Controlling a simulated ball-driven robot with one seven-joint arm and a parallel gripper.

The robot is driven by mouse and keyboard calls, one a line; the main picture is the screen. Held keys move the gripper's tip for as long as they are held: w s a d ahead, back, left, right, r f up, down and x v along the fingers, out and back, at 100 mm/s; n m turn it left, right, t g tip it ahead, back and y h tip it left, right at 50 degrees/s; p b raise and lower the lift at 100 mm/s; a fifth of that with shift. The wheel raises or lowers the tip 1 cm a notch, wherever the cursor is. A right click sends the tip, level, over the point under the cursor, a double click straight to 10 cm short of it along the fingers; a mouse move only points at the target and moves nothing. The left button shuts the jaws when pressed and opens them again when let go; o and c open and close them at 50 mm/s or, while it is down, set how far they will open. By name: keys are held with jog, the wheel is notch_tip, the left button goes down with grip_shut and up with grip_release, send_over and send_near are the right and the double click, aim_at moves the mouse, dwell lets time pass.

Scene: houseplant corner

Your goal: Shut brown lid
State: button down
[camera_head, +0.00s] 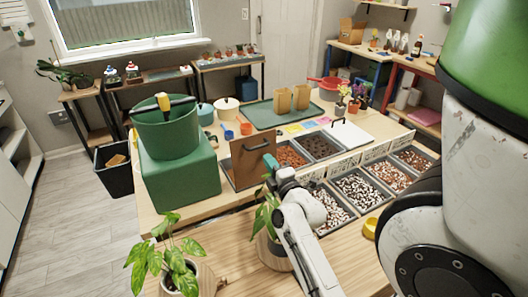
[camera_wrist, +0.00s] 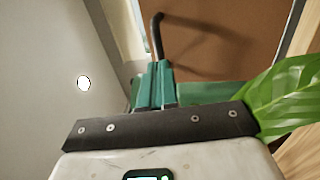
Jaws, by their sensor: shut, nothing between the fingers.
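The brown lid (camera_head: 253,162) stands upright, open, at the left end of the row of bins on the table. It has a dark bar handle (camera_head: 257,147) on the side facing me. My gripper (camera_head: 268,160) is at the lid's right edge in the head view, with its teal fingers closed together. In the wrist view the fingers (camera_wrist: 154,72) point at the lid (camera_wrist: 235,45), and the curved handle (camera_wrist: 157,32) appears just beyond their tips. I cannot tell whether they touch it. The handle's lower end is hidden behind the fingers.
Open bins of pebbles and bark (camera_head: 359,190) lie right of the lid. A green block with a green pot (camera_head: 168,138) stands close on its left. A leafy plant (camera_head: 267,215) is beside my forearm; a leaf (camera_wrist: 285,92) shows close to my gripper.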

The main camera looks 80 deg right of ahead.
jog(key=shift+p+x, duration=0.4)
jog(key=shift+x, duration=1.7)
jog(key=shift+d, duration=0.2)
